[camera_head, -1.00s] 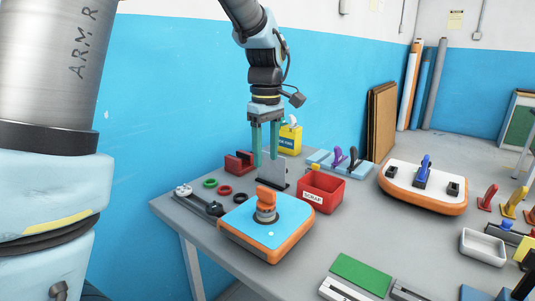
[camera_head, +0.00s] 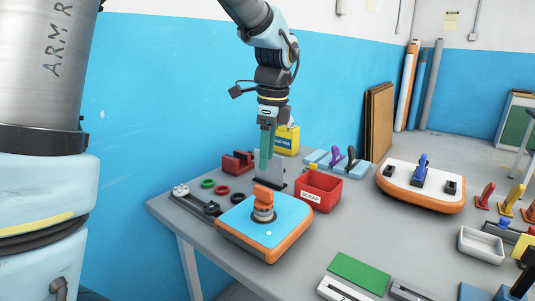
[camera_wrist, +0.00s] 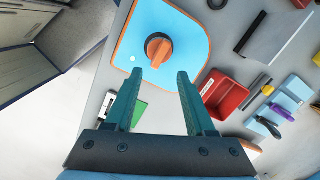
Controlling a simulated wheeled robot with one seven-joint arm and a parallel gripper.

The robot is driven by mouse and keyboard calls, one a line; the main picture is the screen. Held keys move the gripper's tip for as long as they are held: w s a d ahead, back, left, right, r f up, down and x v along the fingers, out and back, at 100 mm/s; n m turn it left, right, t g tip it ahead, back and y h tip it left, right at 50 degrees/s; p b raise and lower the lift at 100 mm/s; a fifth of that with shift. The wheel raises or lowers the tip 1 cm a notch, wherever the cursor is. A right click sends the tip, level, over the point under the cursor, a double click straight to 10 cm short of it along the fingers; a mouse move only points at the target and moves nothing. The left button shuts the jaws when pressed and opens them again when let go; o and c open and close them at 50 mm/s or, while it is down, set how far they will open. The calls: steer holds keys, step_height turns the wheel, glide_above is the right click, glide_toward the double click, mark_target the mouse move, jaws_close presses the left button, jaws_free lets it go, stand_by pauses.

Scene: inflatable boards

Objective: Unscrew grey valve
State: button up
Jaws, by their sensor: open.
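A blue-topped, orange-edged inflatable board (camera_head: 235,219) lies near the left end of the grey table. On it stands a valve with a grey ridged collar (camera_head: 263,215) and an orange handle (camera_head: 263,197). In the wrist view the orange handle (camera_wrist: 158,48) shows from above on the blue board (camera_wrist: 190,25), just beyond the fingertips. My gripper (camera_head: 266,168) points down above the table, behind and higher than the valve. Its two green fingers (camera_wrist: 160,74) are apart, with nothing between them. No all-grey valve can be made out.
A red scrap bin (camera_head: 318,189) stands right of the board. An upright grey plate (camera_head: 271,171) stands behind it. Green and red rings (camera_head: 208,184) lie at the left. A white-topped board (camera_head: 400,184) is farther right. A green block (camera_head: 360,271) lies in front.

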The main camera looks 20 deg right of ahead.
mark_target(264, 188)
steer(key=m, duration=0.4)
steer(key=shift+f+m, duration=0.1)
steer(key=shift+m, duration=0.2)
steer(key=f, duration=0.3)
steer(key=f+p, duration=0.1)
steer(key=f, duration=0.3)
steer(key=w+f, duration=0.1)
steer(key=f, duration=0.2)
steer(key=shift+a+f+p, duration=0.25)
steer(key=shift+a+p, duration=0.05)
steer(key=shift+p, duration=0.05)
steer(key=shift+c, duration=0.3)
jaws_close()
steer(key=c, duration=0.6)
jaws_free()
jaws_close()
